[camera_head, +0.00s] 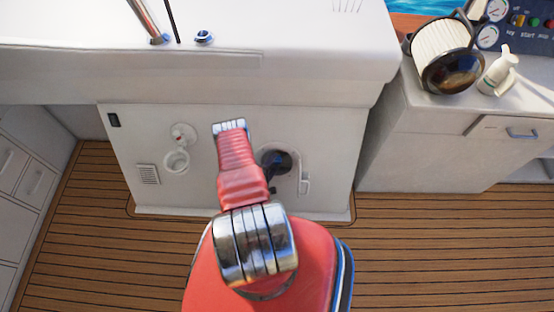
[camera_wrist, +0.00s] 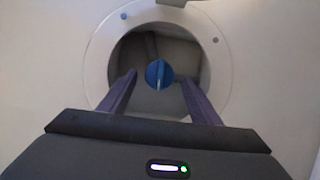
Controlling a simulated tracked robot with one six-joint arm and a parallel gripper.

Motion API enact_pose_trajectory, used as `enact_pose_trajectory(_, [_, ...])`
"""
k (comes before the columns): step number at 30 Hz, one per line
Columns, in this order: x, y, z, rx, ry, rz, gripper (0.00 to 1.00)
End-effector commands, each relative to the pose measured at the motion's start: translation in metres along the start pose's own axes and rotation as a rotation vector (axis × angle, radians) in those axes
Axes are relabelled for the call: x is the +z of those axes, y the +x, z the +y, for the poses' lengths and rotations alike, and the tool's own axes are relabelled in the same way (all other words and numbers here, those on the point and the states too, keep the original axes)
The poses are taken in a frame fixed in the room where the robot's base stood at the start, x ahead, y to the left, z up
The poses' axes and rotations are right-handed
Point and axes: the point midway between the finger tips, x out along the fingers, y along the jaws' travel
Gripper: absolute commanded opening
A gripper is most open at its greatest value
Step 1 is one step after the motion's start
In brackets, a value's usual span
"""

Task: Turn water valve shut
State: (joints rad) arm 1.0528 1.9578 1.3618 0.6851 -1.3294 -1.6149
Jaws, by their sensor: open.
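The water valve shows in the wrist view as a round blue knob (camera_wrist: 159,74) with a raised grip bar that stands close to upright in the picture. It sits inside a round opening with a pale ring (camera_wrist: 96,58) around it. My gripper (camera_wrist: 156,80) is open, with one dark finger on each side of the knob and a gap to it on both sides. The fingers reach into the opening; how deep they are relative to the knob I cannot tell. In the head view my red arm covers part of the white panel (camera_head: 325,135), and the knob is hidden.
A dark round opening (camera_head: 276,162) shows in the panel right of my arm. A white fitting with a red part (camera_head: 178,135) is to the left, above a vent (camera_head: 148,174).

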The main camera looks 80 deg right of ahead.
Motion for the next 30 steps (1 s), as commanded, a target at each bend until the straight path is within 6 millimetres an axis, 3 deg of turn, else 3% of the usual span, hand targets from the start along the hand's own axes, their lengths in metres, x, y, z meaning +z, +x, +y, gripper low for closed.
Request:
enact_pose_trajectory(9, [0.001, 0.036, 0.0, 0.001, 0.001, -0.001, 0.57])
enact_pose_trajectory(22, [0.0, 0.044, 0.0, 0.0, 0.0, 0.0, 0.57])
enact_pose_trajectory(30, [0.0, 0.043, 0.0, 0.001, 0.0, 0.0, 0.39])
